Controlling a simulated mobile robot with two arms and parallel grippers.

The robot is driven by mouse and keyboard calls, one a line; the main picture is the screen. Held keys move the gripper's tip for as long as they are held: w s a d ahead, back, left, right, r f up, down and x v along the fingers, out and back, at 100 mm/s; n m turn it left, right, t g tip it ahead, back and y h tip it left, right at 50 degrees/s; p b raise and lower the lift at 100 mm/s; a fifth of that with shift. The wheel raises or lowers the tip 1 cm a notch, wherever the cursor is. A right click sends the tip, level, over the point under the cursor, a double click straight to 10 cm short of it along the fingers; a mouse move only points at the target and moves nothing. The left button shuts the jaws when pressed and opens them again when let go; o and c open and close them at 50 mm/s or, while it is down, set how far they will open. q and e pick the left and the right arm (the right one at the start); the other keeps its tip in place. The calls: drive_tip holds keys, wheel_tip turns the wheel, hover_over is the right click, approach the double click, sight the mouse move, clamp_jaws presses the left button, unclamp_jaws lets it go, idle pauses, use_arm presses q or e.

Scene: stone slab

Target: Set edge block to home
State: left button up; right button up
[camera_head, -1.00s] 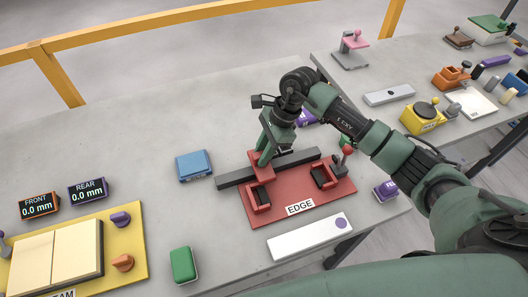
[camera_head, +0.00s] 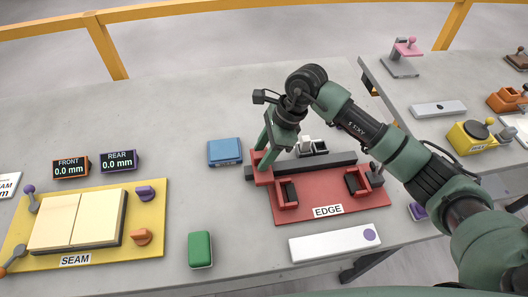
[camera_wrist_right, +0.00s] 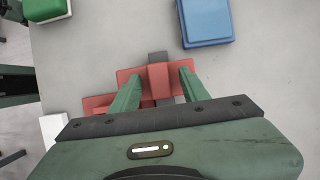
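The red edge block (camera_head: 262,168) sits on a dark rail (camera_head: 320,162) at the back of the red base labelled EDGE (camera_head: 325,198). It is at the rail's left end, over the base's left edge. My right gripper (camera_head: 269,148) is down at the block. In the right wrist view its fingers (camera_wrist_right: 158,84) stand on both sides of the block's raised part (camera_wrist_right: 158,77), with a visible gap on each side. Whether the fingertips touch the block's wide lower part is unclear. My left gripper is not in view.
A blue box (camera_head: 225,152) lies left of the base, a green box (camera_head: 200,249) front left. A white plate with a purple dot (camera_head: 330,243) lies in front. The yellow SEAM fixture (camera_head: 150,225) and FRONT and REAR displays (camera_head: 118,161) are at left.

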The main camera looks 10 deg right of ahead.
drive_tip(key=shift+d+r, duration=0.2)
drive_tip(key=shift+r, duration=0.05)
drive_tip(key=b+v, duration=0.2)
drive_tip(key=v, duration=0.5)
drive_tip(key=shift+r, duration=0.1)
